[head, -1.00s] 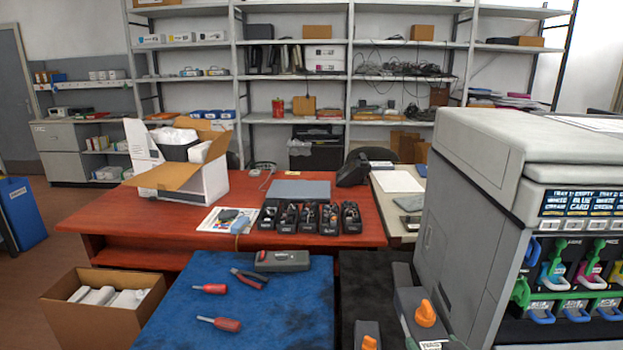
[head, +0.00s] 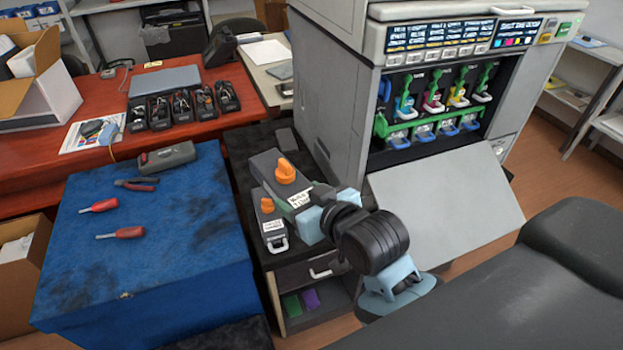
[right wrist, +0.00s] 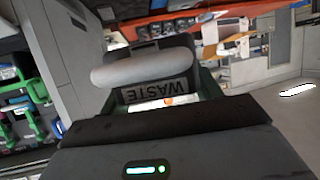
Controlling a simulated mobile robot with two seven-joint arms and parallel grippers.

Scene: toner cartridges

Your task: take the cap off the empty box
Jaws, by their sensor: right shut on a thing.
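Two dark grey boxes with orange caps are at the cart in the head view. The larger box (head: 268,163) has an orange cap (head: 285,171) on its top and a white label. The smaller box (head: 266,206) stands in front of it with its own orange cap (head: 267,205). My right gripper (head: 308,214) is shut on the near end of the larger box; the fingers and grip point are largely hidden. In the right wrist view a box marked WASTE (right wrist: 160,84) is close in front of the gripper. I cannot tell which box is empty. My left gripper is out of view.
The blue-topped bench (head: 150,240) to the left holds screwdrivers, pliers and a grey case. The printer (head: 345,90) stands behind and right, its front door (head: 445,205) folded down close to my right arm. The red table (head: 90,160) is behind.

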